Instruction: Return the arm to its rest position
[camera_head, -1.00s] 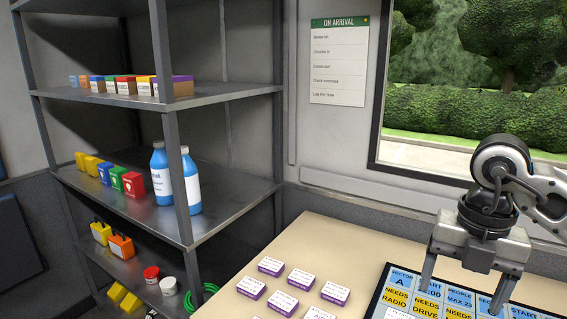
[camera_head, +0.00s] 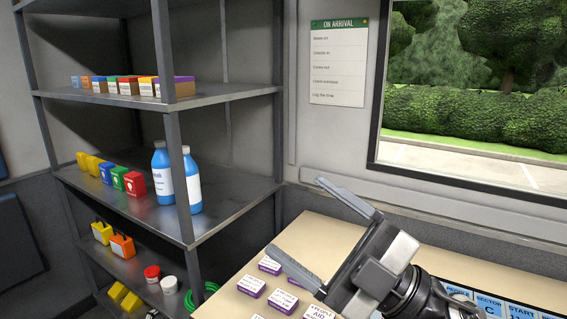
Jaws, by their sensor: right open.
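My right gripper (camera_head: 302,220) shows in the head view at the lower right, turned so its two fingers point up and left. The fingers are wide apart and nothing is between them. It is above the beige tabletop (camera_head: 325,236), and its lower finger overlaps the purple-and-white boxes in the picture. The forearm behind it leaves through the bottom right. My left gripper is not in view.
Several purple-and-white boxes (camera_head: 252,286) lie on the tabletop. A board with blue and yellow cards (camera_head: 490,309) is partly hidden by my arm. A metal shelf (camera_head: 240,203) with bottles stands left. The window (camera_head: 480,175) is behind.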

